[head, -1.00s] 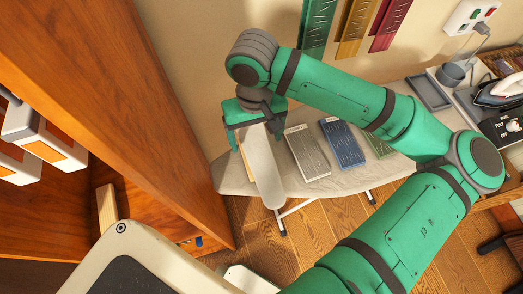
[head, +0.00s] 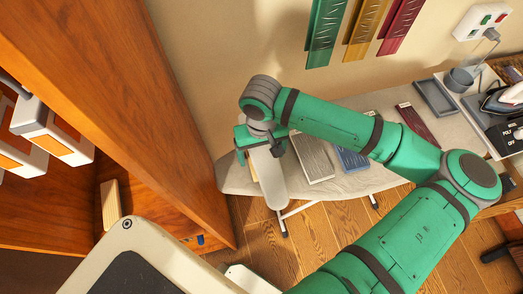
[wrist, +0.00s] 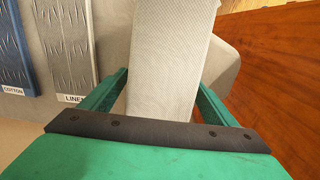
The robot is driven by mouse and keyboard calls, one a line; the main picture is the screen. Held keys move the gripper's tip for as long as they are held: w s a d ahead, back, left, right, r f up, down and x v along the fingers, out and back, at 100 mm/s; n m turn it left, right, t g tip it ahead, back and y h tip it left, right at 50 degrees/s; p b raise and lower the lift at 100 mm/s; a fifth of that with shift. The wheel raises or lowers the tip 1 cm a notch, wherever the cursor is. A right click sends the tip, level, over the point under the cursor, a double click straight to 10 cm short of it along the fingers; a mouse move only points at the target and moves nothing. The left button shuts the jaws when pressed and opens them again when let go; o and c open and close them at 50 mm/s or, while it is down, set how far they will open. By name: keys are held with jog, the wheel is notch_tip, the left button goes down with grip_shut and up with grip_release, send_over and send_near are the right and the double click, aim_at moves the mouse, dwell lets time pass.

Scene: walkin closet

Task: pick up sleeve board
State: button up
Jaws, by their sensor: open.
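The sleeve board (head: 268,180) is a long, narrow, pale grey padded board with a rounded end. It lies over the left end of the ironing board (head: 233,178), its rounded end pointing toward me. My gripper (head: 260,150) is open above its far end, with its fingers pointing down. In the wrist view the sleeve board (wrist: 172,50) runs between the two green fingers of my gripper (wrist: 160,98), one on each side, with a visible gap at the left finger. Its far end is hidden behind the gripper body.
A grey linen swatch (head: 312,161) and a blue cotton swatch (head: 352,160) lie right of the sleeve board. A tall wooden panel (head: 150,110) stands close on the left. An iron (head: 507,98) and a grey tray (head: 434,97) are at far right. Coloured strips hang on the wall.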

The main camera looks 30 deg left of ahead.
jog(key=c, duration=1.6)
jog(key=shift+r, duration=0.1)
notch_tip(320, 180, up, 10)
jog(key=shift+f, duration=0.1)
jog(key=shift+w, duration=0.15)
